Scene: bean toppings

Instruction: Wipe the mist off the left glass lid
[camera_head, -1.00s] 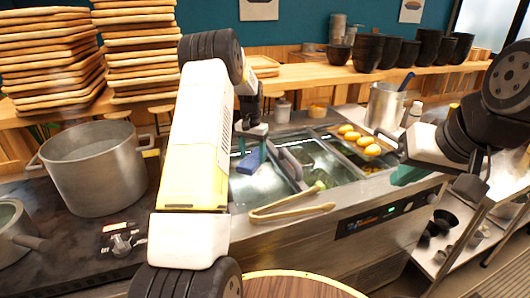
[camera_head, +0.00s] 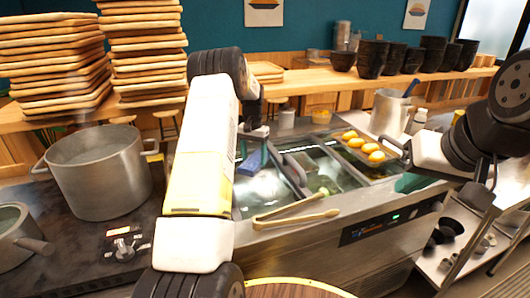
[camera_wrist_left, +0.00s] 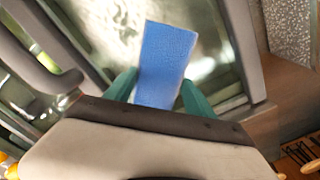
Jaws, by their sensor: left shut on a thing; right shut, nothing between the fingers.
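The left glass lid (camera_head: 262,190) covers the left part of the steel counter unit, partly hidden by my left arm. Pale, whitish patches show on the glass (camera_wrist_left: 100,25) in the left wrist view. My left gripper (camera_head: 254,140) is over this lid, shut on a blue sponge-like block (camera_wrist_left: 165,62) between its teal fingers. The block (camera_head: 249,162) lies at or just above the glass; contact cannot be told for sure. My right gripper (camera_head: 410,183) is shut and empty at the right end of the unit.
Wooden tongs (camera_head: 296,213) lie on the unit's front edge. A tray with several yellow pieces (camera_head: 362,145) is at the back right, near a steel pot (camera_head: 390,112). A large pot (camera_head: 98,178) stands on the stove at left. Stacked wooden trays (camera_head: 145,50) are behind.

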